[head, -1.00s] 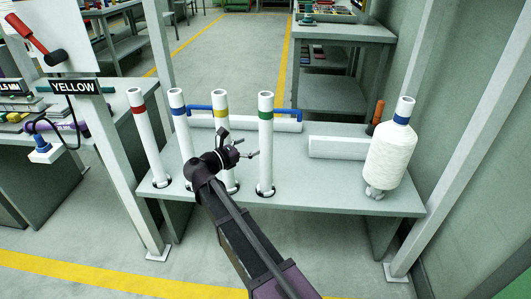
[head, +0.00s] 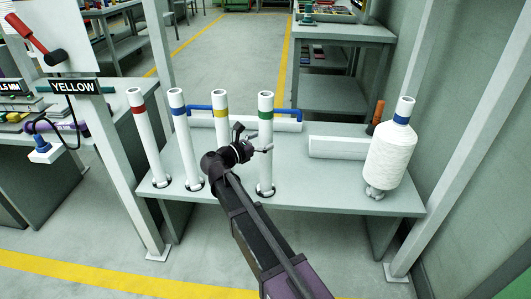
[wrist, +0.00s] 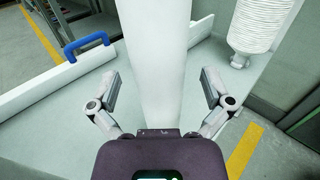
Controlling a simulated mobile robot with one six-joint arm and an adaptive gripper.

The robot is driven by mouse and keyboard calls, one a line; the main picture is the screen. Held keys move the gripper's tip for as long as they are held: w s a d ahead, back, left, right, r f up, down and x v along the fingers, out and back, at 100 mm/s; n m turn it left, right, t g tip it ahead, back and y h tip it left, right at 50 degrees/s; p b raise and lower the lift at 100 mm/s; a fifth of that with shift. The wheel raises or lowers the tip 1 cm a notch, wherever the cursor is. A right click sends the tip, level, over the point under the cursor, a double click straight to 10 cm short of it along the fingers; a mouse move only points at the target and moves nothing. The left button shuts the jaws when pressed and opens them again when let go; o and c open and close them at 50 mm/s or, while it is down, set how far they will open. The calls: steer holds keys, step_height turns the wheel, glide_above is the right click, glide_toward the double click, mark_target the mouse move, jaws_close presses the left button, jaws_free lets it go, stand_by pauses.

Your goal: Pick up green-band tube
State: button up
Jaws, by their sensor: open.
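The green-band tube (head: 266,165) stands upright on the grey table, a white tube with a green band near its top. My gripper (head: 262,148) is at its middle height, below the band, and overlaps its left edge in the head view. In the wrist view the open fingers (wrist: 160,92) lie on either side of a white tube (wrist: 157,60), with a gap on each side. The band is out of the wrist view.
Red-band (head: 147,140), blue-band (head: 186,140) and yellow-band (head: 222,110) tubes stand to the left. A blue handle (wrist: 87,46) is behind.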

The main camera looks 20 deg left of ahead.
steer(key=shift+w+d, duration=0.3)
steer(key=shift+w, duration=0.25)
steer(key=c, duration=1.4)
